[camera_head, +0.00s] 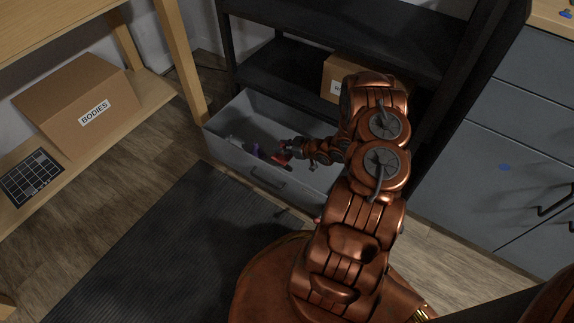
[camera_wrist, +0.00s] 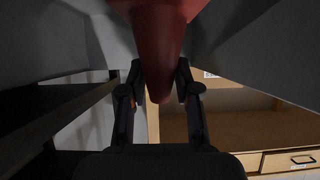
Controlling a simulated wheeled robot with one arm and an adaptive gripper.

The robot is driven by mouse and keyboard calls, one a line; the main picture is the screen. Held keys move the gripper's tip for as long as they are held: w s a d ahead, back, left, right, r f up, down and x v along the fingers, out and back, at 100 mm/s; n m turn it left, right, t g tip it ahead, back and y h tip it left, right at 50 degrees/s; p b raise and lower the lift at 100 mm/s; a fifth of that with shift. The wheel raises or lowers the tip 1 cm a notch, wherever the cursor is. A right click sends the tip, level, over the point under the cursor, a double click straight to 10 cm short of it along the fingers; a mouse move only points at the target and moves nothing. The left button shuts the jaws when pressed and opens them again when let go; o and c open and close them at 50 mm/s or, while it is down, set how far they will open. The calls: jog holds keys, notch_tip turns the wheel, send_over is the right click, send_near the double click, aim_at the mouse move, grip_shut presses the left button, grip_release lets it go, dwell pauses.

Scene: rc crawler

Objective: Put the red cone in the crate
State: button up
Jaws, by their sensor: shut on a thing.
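The red cone (camera_wrist: 160,50) fills the upper middle of the wrist view, its narrow end between the two dark fingers of my gripper (camera_wrist: 160,84). The fingers are shut on it. In the head view my gripper (camera_head: 286,150) is over the grey crate (camera_head: 222,146), and a small red part of the cone (camera_head: 284,157) shows beside it. The crate stands on the floor in front of the black shelf. My arm hides the crate's right end. I cannot tell whether the cone touches anything in the crate.
A few small dark and purple items (camera_head: 257,152) lie in the crate. A black shelf (camera_head: 285,66) rises behind it, with a cardboard box (camera_head: 337,77). A box labelled BODIES (camera_head: 80,105) sits on a wooden shelf at left. Grey drawers (camera_head: 500,150) stand at right. A dark mat (camera_head: 165,250) lies in front.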

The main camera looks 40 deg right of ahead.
notch_tip(320, 180, down, 9)
jog(key=b, duration=0.3)
jog(key=shift+f, duration=0.15)
jog(key=o, duration=0.9)
jog(key=shift+o, duration=0.2)
